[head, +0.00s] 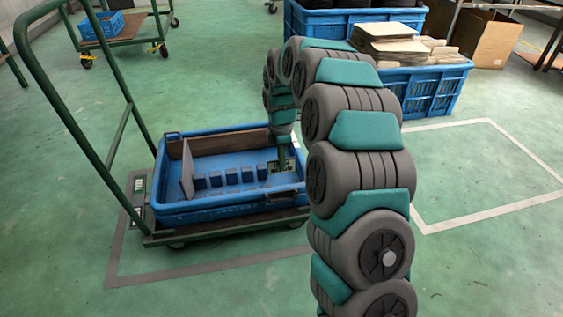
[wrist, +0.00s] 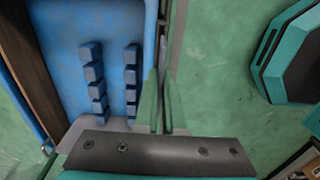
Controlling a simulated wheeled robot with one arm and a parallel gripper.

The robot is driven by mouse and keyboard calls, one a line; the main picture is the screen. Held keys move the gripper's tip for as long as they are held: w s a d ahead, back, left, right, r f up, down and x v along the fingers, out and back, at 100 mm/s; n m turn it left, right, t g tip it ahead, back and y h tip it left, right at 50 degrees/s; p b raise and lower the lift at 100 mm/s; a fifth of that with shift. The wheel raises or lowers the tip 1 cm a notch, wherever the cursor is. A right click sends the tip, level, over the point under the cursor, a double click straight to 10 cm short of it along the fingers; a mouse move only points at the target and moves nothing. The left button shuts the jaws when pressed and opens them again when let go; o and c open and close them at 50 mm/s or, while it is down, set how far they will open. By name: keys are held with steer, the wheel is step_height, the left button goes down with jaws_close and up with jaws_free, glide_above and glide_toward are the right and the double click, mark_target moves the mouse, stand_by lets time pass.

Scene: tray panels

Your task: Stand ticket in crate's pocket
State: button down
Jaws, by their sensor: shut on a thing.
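The blue crate (head: 172,209) stands on a green trolley in the head view. Its wall (wrist: 151,35) also shows in the wrist view. My gripper (head: 283,165) points down at the crate's right end. In the wrist view its two green fingers (wrist: 160,100) are close together beside the crate wall. A thin piece, seemingly the ticket (wrist: 161,72), is between them, nearly edge-on. Its face and lower edge cannot be made out. I cannot tell which part of the crate is the pocket, or whether the ticket touches it.
Rows of blue blocks (head: 231,176) stand on the crate floor. A pale panel (head: 187,168) stands upright at the left, and a brown board (head: 225,142) lines the back. The trolley handle (head: 75,128) rises at the left. A large blue bin (head: 420,92) stands behind my arm.

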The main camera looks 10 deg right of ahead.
step_height(320, 180, down, 7)
steer(key=b, duration=0.2)
steer(key=shift+f, duration=0.15)
steer(key=shift+f, duration=0.1)
stand_by(0.4)
steer(key=shift+f+b, duration=0.35)
steer(key=shift+f, duration=1.05)
steer(key=shift+f, duration=0.6)
steer(key=c, duration=0.9)
jaws_free()
steer(key=shift+c, duration=0.2)
steer(key=shift+r, duration=0.15)
